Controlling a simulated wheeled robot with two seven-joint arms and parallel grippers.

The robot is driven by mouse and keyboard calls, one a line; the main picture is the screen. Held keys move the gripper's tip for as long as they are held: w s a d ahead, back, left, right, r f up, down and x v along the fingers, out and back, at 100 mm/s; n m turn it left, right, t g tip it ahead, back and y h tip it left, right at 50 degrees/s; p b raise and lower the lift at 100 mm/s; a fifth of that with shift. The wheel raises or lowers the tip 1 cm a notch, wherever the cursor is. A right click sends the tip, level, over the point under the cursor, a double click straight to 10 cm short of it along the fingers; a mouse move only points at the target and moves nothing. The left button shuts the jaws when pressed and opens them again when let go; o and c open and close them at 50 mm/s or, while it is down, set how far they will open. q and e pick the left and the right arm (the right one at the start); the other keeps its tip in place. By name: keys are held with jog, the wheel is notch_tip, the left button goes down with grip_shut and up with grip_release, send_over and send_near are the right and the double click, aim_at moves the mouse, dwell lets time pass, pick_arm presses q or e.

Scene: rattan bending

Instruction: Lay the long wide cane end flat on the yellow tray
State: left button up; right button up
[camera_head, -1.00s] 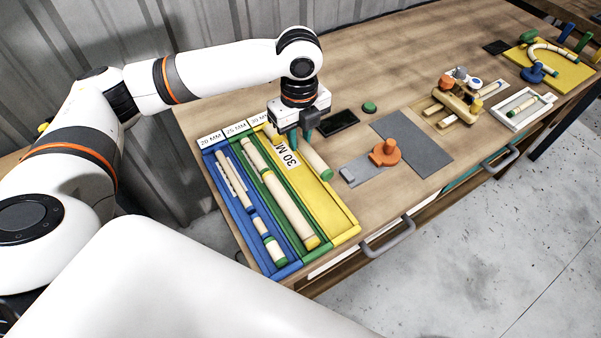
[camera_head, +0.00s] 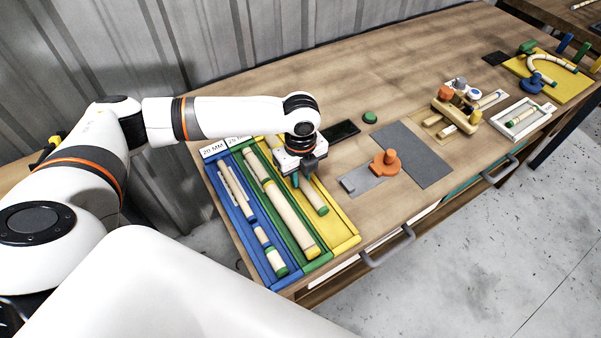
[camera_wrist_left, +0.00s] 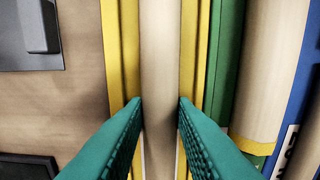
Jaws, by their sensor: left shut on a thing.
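The yellow tray (camera_head: 342,235) is the rightmost of three long trays at the left of the bench. My left gripper (camera_head: 302,180) is over its far half, with the green fingers (camera_wrist_left: 160,115) shut on a pale, wide cane end with a green tip (camera_head: 317,201). In the left wrist view the cane (camera_wrist_left: 160,50) runs lengthwise between the yellow walls (camera_wrist_left: 111,50), in line with the tray. Whether its underside touches the tray floor I cannot tell. The gripper hides the cane's far part in the head view. My right gripper is not in view.
The green tray (camera_head: 318,262) holds a long thick cane (camera_head: 285,210), and the blue tray (camera_head: 262,262) holds thinner pieces. To the right are a grey mat (camera_head: 415,155), an orange clamp (camera_head: 386,163) and a dark flat device (camera_head: 341,131). The bench between is partly clear.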

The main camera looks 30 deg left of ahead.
aim_at(301, 177)
pick_arm(q)
jog(key=shift+f, duration=0.1)
jog(key=o, duration=1)
jog(key=shift+r, duration=0.25)
notch_tip(301, 177, up, 12)
jog(key=b, duration=0.1)
jog(key=shift+f, duration=0.15)
